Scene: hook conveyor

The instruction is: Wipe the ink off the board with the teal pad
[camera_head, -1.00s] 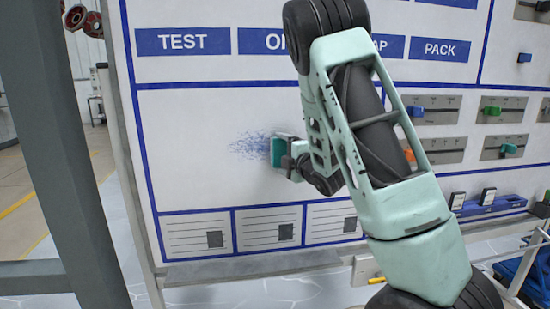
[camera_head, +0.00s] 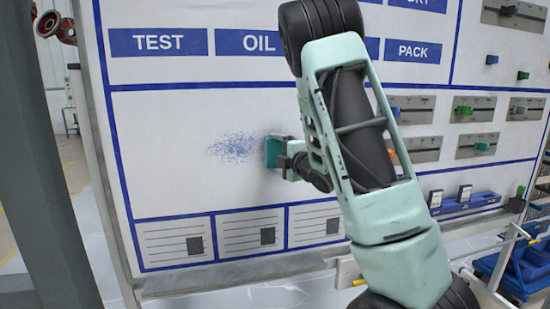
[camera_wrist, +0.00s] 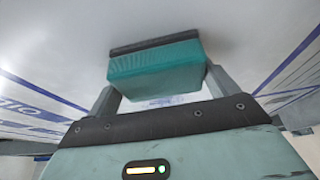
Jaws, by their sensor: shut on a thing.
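The white board (camera_head: 160,115) fills the middle of the head view. A speckled blue ink patch (camera_head: 236,147) lies on its blank panel. The teal pad (camera_head: 272,152) is just right of the ink, at the board's face. My gripper (camera_head: 285,157) is shut on the pad. In the wrist view the teal pad (camera_wrist: 155,65), with a dark layer on its board side, sits between the two fingers (camera_wrist: 158,85). A little blue ink shows below the pad there. I cannot tell whether the pad touches the board. My arm hides part of the board on the right.
Blue labels such as TEST (camera_head: 158,42) run above the panel, and printed cards (camera_head: 249,233) sit below it. Slider plates (camera_head: 477,108) with coloured knobs are at the right. A ledge (camera_head: 235,275) runs under the board. A grey post (camera_head: 45,170) stands at the left.

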